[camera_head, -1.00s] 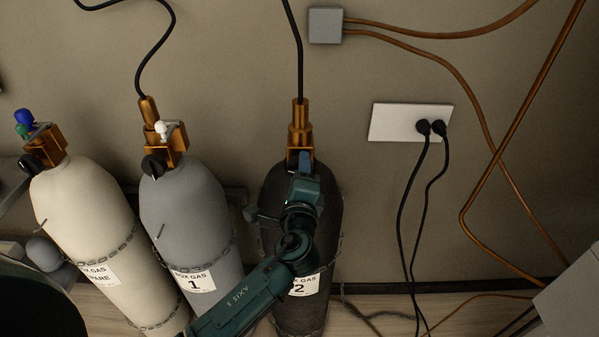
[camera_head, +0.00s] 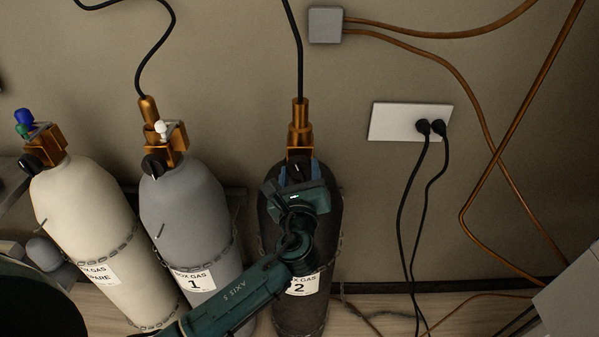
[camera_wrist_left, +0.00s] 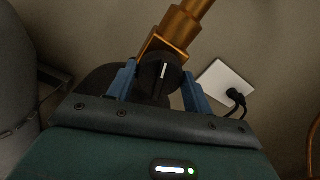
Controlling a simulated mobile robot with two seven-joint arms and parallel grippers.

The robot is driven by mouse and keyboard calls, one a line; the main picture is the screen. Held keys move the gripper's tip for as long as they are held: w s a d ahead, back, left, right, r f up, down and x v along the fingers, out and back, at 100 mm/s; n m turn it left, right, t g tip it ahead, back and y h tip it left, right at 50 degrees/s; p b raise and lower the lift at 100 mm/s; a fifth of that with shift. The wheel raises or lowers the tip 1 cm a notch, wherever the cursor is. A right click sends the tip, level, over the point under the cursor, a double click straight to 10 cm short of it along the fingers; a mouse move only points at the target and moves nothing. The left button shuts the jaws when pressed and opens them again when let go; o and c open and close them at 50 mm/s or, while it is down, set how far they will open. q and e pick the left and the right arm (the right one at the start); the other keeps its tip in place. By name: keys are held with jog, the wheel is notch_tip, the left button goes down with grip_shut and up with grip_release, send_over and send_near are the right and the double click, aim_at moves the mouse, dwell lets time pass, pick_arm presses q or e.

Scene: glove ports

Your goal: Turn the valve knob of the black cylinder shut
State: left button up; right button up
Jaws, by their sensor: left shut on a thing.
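The black cylinder (camera_head: 327,221), labelled 2, stands upright against the wall, with a brass valve (camera_head: 300,135) on top. Its round black valve knob (camera_head: 297,172) faces outward; it also shows in the left wrist view (camera_wrist_left: 153,82), with a white mark pointing nearly straight up there. My left gripper (camera_head: 299,172) has one blue finger on each side of the knob and is shut on it; both fingers also show in the left wrist view (camera_wrist_left: 159,88). My left wrist and arm hide much of the cylinder's front. My right gripper is not in view.
A grey cylinder (camera_head: 190,220) labelled 1 and a cream spare cylinder (camera_head: 85,215) stand to the left, held by chains. A white wall socket (camera_head: 395,122) with two black plugs is to the right, near copper pipes (camera_head: 475,200). Wall space between is free.

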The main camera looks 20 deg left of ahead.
pick_arm(q)
jog(key=shift+m, duration=1.9)
jog(key=o, duration=1)
jog(key=shift+c, duration=0.2)
jog(key=b+v, duration=0.1)
jog(key=v, duration=1.2)
jog(key=shift+b, duration=0.4)
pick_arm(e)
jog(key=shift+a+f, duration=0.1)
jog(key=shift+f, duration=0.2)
pick_arm(q)
jog(key=shift+s, duration=0.15)
